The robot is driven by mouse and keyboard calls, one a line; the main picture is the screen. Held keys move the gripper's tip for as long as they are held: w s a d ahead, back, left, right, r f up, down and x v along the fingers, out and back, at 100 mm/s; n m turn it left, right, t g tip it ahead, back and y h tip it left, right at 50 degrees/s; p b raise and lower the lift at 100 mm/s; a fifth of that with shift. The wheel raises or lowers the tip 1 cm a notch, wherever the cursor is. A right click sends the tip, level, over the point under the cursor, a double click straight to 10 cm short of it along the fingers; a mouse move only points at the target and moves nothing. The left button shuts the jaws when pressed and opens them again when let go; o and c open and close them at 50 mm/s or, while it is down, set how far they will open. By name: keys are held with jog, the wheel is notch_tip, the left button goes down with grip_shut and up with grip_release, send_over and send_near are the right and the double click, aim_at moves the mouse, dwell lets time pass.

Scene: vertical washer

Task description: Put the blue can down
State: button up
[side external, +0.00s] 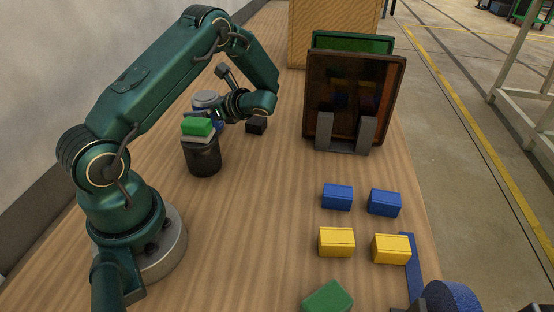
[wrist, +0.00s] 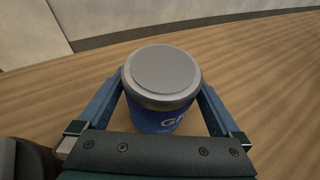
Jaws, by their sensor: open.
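The blue can (wrist: 155,120) has a grey lid and white lettering. In the wrist view it stands upright, apparently on the wooden table, between the two fingers of my gripper (wrist: 161,82). The fingers are open on either side of it; the exact contact or gap is hard to tell. In the side view the can's grey lid (side external: 205,98) shows behind a dark container, and much of its body is hidden by that container's load and my gripper (side external: 222,114).
A dark round container (side external: 203,160) with a green block (side external: 197,127) on top stands close in front of the can. A small black block (side external: 256,125) lies to the right. A rack with upright panels (side external: 353,98) stands further right. Blue (side external: 337,197) and yellow blocks (side external: 336,242) lie nearer.

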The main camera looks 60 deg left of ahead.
jog(key=v, duration=0.9)
jog(key=shift+d, duration=0.4)
jog(key=shift+r, duration=0.1)
